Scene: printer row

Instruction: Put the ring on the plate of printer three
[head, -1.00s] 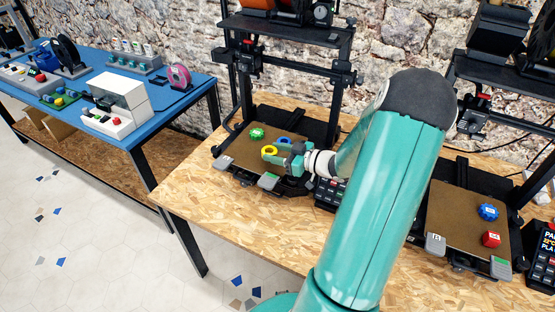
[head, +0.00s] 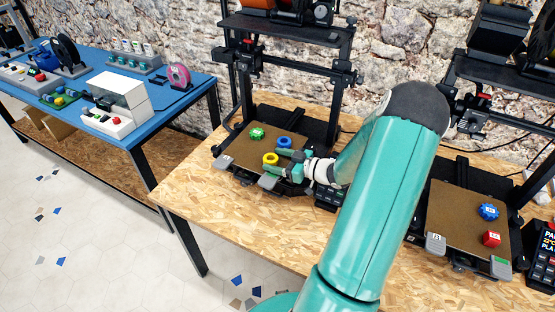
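A yellow ring (head: 270,159) is low over or on the brown plate (head: 240,150) of the printer at centre-left; I cannot tell if it touches the plate. My gripper (head: 276,161) comes in from the right at the plate's front right part. Its teal fingers look spread, one behind and one in front of the ring's right side. A blue ring (head: 285,142) lies just behind the yellow one. A green gear (head: 257,133) lies behind and left. I cannot read a number on this printer.
Another printer at right has a brown plate (head: 455,215) with a blue gear (head: 488,212) and a red cube (head: 491,239). A blue table (head: 165,120) with a white machine (head: 118,100) stands at left. The chipboard table (head: 215,215) is bare in front.

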